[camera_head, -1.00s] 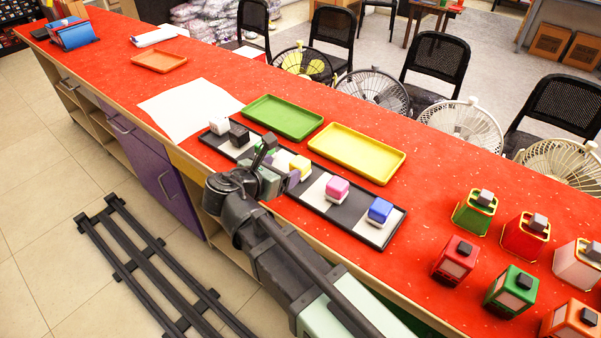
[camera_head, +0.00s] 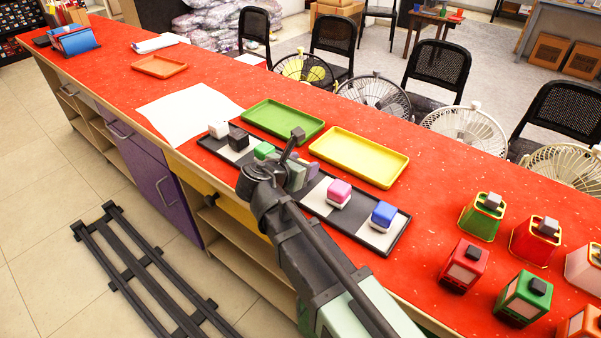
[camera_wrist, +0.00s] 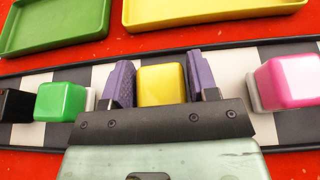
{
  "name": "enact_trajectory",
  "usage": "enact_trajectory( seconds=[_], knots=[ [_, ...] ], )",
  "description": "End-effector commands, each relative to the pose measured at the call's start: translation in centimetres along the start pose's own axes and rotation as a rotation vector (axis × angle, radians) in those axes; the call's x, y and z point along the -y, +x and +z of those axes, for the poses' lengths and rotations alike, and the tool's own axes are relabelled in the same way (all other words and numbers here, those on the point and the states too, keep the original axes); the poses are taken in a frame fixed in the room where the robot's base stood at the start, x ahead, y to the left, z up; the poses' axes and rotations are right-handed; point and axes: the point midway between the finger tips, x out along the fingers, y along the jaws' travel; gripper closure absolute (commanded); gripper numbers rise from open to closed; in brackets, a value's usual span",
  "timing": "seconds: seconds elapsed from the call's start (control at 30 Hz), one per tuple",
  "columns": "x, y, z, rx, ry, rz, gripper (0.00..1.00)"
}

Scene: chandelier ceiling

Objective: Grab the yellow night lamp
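The yellow night lamp (camera_wrist: 161,85) is a small block with rounded edges on the checkered black-and-white strip (camera_wrist: 230,70). In the wrist view it sits between the two purple fingers of my gripper (camera_wrist: 160,78). The fingers stand apart, one on each side, very close to it; I cannot tell whether they touch it. In the head view my gripper (camera_head: 299,173) is over the middle of the strip and hides the yellow lamp.
A green lamp (camera_wrist: 61,101) and black lamp (camera_wrist: 14,105) stand left of my gripper; a pink lamp (camera_wrist: 290,80) and blue lamp (camera_head: 383,214) stand right. Green (camera_head: 283,119) and yellow (camera_head: 358,156) trays lie behind the strip. Several lantern-like boxes (camera_head: 463,265) stand at the right.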

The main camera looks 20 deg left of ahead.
Motion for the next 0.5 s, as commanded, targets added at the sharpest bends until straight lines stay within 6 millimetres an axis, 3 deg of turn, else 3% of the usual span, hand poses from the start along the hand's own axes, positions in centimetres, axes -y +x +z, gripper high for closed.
enact_trajectory(
  seconds=[0.03,0.2,0.5],
  knots=[
    [0.0,-0.01,0.0,0.0,0.0,0.0,0.54],
    [0.0,-0.02,0.0,0.0,0.0,0.0,0.77],
    [-0.01,-0.16,0.33,0.0,0.0,0.0,0.77]
  ],
)
